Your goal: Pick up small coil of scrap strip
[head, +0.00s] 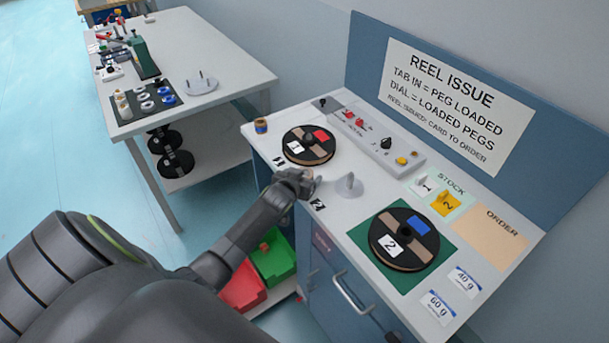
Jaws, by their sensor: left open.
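My left gripper (312,184) is open above the front edge of the reel issue bench, between the peg marked 1 and the bare grey peg (349,186). A small tan patch shows at its fingertips. It may be the small coil of scrap strip, but the gripper mostly hides that spot and I cannot tell. My right gripper is not in view.
A reel with a red patch (308,145) sits on the bench behind the gripper. A reel marked 2 (404,239) lies on a green mat. A control box (376,138) stands along the back. Red (243,288) and green (274,262) bins are below.

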